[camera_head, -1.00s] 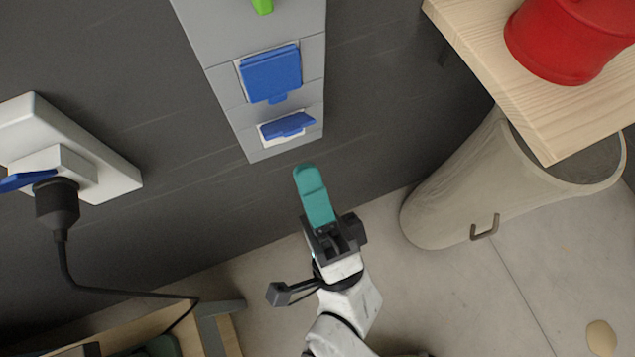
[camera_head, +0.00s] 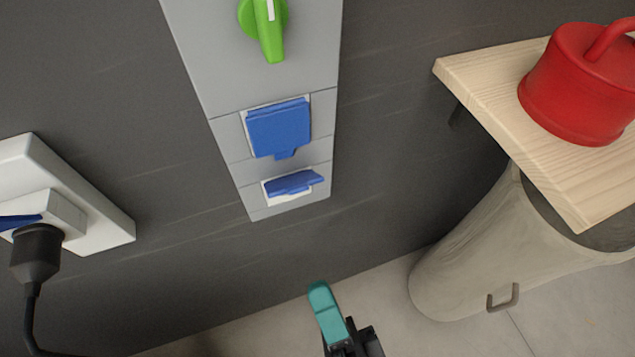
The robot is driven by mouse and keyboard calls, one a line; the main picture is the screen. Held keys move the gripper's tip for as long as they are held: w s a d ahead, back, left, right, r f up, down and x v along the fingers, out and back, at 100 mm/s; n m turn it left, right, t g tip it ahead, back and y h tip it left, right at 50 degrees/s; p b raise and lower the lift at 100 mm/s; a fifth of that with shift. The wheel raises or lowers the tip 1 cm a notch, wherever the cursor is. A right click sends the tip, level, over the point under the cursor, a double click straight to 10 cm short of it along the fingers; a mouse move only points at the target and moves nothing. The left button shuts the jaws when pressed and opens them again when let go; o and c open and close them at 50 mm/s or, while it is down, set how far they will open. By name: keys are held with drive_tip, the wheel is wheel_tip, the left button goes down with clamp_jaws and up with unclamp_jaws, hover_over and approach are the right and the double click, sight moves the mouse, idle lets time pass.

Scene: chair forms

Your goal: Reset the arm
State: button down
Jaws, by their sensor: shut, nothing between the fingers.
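My gripper (camera_head: 322,295) is at the bottom middle of the head view, with teal fingers pressed together and nothing held between them. It points up toward the dark wall, below the grey panel and apart from it. Only the fingers and a dark part of the gripper's body show; the rest of the arm is below the frame.
The grey wall panel (camera_head: 221,63) carries a green knob (camera_head: 268,30) and two blue-covered sockets (camera_head: 278,127). A white outlet box with a black plug (camera_head: 36,255) is at left. A wooden shelf (camera_head: 500,110) bears a red canister (camera_head: 575,90) above a beige bin (camera_head: 475,255).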

drive_tip(key=w+d+f+n+g, duration=0.1)
drive_tip(key=w+f+n+g, duration=0.6)
drive_tip(key=w, duration=0.1)
drive_tip(key=w+d+f+n+g+h, duration=0.1)
drive_tip(key=d+f+n+g+h, duration=0.1)
drive_tip(key=d+f+g+h, duration=0.5)
drive_tip(key=s+d+f+g+h, duration=0.1)
drive_tip(key=s+d+f+g, duration=0.2)
drive_tip(key=s+d, duration=0.3)
drive_tip(key=s+d+f+n+g+h, duration=0.1)
drive_tip(key=s+d+f+g+h, duration=0.1)
drive_tip(key=s+d+f+g, duration=0.2)
drive_tip(key=s+d+g, duration=0.1)
drive_tip(key=s+d, duration=0.2)
drive_tip(key=d, duration=0.4)
drive_tip(key=shift+s+d+f+n, duration=0.2)
drive_tip(key=shift+s+d+n, duration=0.05)
drive_tip(key=shift+n, duration=0.05)
drive_tip(key=shift+a, duration=0.15)
